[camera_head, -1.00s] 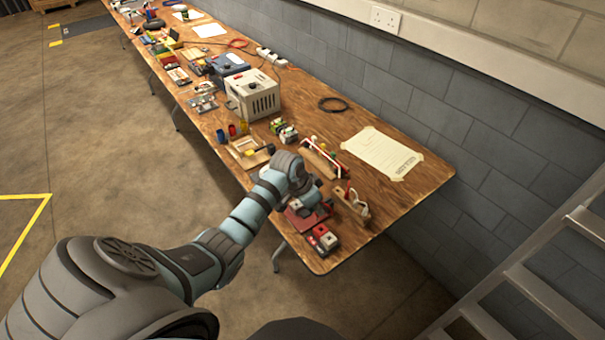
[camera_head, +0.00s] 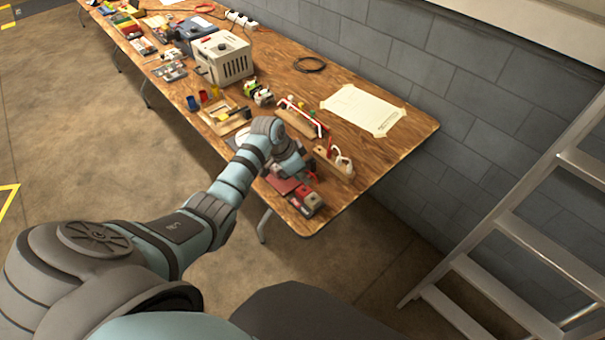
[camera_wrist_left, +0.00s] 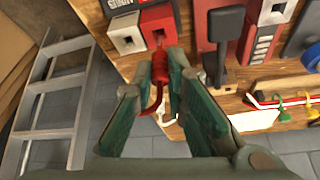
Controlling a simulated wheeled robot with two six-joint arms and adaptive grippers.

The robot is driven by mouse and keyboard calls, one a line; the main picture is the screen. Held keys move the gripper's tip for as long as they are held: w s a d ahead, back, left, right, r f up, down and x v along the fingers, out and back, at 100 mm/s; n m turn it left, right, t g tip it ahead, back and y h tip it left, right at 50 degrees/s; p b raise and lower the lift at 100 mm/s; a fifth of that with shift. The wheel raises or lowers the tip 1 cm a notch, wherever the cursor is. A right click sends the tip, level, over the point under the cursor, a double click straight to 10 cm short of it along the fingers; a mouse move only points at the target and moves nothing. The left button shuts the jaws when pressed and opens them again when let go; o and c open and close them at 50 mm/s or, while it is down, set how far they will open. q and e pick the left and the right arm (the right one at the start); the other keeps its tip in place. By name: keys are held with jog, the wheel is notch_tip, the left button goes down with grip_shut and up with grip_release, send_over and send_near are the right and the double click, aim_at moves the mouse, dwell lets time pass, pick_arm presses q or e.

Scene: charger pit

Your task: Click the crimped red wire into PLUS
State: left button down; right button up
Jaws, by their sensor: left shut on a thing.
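My left gripper (camera_head: 297,172) is over the near end of the bench. In the left wrist view its fingers (camera_wrist_left: 158,75) are shut on the red wire (camera_wrist_left: 160,68), whose red crimped end points at the red block. The red block (camera_wrist_left: 158,22) has a dark square opening and is taken as PLUS; its label is not readable. The wire tip is close below the opening; I cannot tell whether it touches. In the head view both blocks show as a red and grey pair (camera_head: 306,199).
A wooden rack with red and white wires (camera_head: 335,160) is beside the gripper. A taped paper sheet (camera_head: 370,108) lies behind. A ladder (camera_head: 510,220) stands beyond the bench end.

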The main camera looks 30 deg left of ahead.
pick_arm(q)
jog(key=shift+r+p, duration=0.15)
jog(key=shift+p, duration=0.2)
dwell(0.3)
jog(key=shift+f+b, duration=1)
jog(key=shift+f, duration=0.6)
jog(key=shift+s, duration=0.1)
dwell(0.7)
jog(key=shift+f, duration=0.2)
dwell(1.1)
dwell(0.6)
jog(key=c, duration=1.5)
grip_release()
jog(key=shift+c, duration=0.2)
jog(key=shift+p, duration=0.3)
